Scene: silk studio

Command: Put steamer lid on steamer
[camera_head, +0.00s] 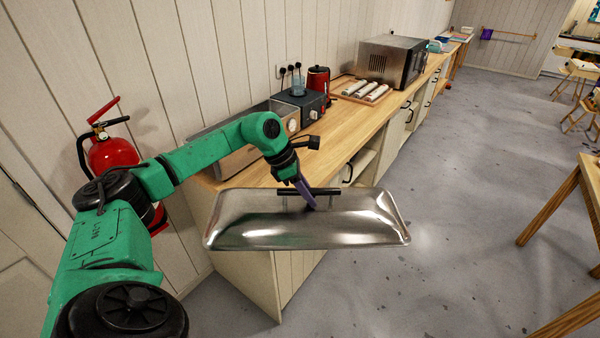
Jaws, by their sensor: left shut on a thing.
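The steamer lid (350,231) is a wide, shiny metal rectangle with a dark bar handle (325,191) on top. My left gripper (308,197) is shut on the handle and holds the lid in the air, in front of the counter's near end. The steamer seems to be the long metal box (228,160) at the near end of the counter. My left arm hides much of it, so I cannot see its top clearly. My right gripper is not in view.
On the wooden counter (345,122) stand a dark appliance (311,104), a red kettle (318,79), a tray with white rolls (362,90) and a microwave (392,60). A fire extinguisher (112,152) hangs at left. Open floor (450,150) lies right; a wooden table (592,170) stands beyond.

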